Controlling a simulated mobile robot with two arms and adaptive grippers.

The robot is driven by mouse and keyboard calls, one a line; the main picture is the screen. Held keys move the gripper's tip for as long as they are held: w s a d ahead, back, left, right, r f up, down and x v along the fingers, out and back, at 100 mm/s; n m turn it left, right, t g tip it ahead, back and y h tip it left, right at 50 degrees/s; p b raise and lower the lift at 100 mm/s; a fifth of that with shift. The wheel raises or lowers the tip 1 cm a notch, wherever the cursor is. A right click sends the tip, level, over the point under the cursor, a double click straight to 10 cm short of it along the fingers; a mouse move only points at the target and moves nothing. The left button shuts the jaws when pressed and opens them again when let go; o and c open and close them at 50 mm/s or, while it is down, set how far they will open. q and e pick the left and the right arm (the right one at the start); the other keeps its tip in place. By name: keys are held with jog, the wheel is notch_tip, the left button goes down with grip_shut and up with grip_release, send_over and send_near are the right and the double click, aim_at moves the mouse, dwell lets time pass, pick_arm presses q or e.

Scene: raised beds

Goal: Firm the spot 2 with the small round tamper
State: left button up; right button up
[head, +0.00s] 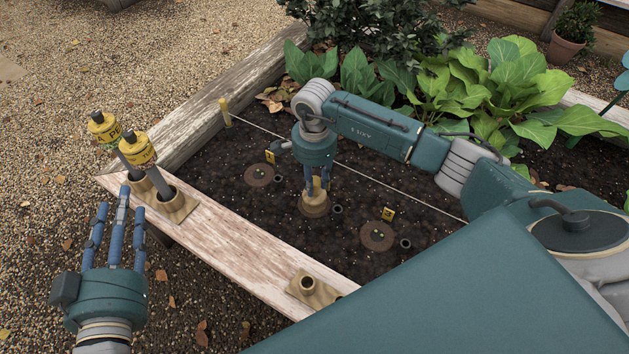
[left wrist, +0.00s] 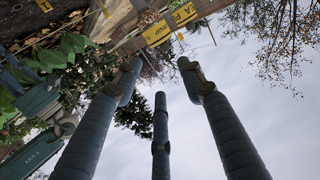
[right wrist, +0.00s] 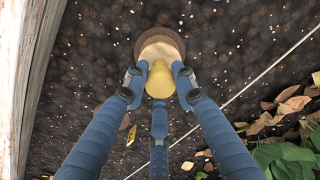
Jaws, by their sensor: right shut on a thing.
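My right gripper (head: 317,187) points down over the bed and is shut on the small round tamper (head: 314,199). In the right wrist view the tamper's yellow knob (right wrist: 160,82) is between the fingers (right wrist: 159,92), above its pale round base. The base is over the middle brown round spot (head: 315,211), whose rim shows around it; I cannot tell whether it presses the soil. The middle spot's number tag is hidden in the head view. My left gripper (head: 118,225) is open and empty, outside the bed by its wooden edge; its spread fingers show in the left wrist view (left wrist: 160,95).
Another round spot (head: 259,175) lies left, and one with tag 3 (head: 378,236) right. Two yellow-topped tools (head: 137,147) stand in holders on the plank (head: 230,235); another holder (head: 308,284) is empty. A string (head: 375,175) crosses behind the spots, before leafy plants (head: 480,85).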

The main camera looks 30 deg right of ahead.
jog(key=shift+r+p, duration=0.3)
jog(key=shift+r, duration=0.2)
jog(key=shift+r+p, duration=0.35)
jog(key=shift+r, duration=0.1)
jog(key=shift+r+p, duration=0.35)
jog(key=shift+r, duration=0.15)
pick_arm(q)
jog(key=s+a+f+g+y, duration=0.1)
jog(key=s+f+g, duration=0.2)
jog(key=f, duration=0.3)
jog(key=s+a+f+g+y, duration=0.1)
jog(key=s+a+f+g, duration=0.1)
jog(key=s+f+g, duration=0.2)
jog(key=shift+a+f+p, duration=0.3)
jog(key=shift+f, duration=1.2)
pick_arm(e)
jog(key=shift+r, duration=0.45)
pick_arm(q)
jog(key=shift+s, duration=0.1)
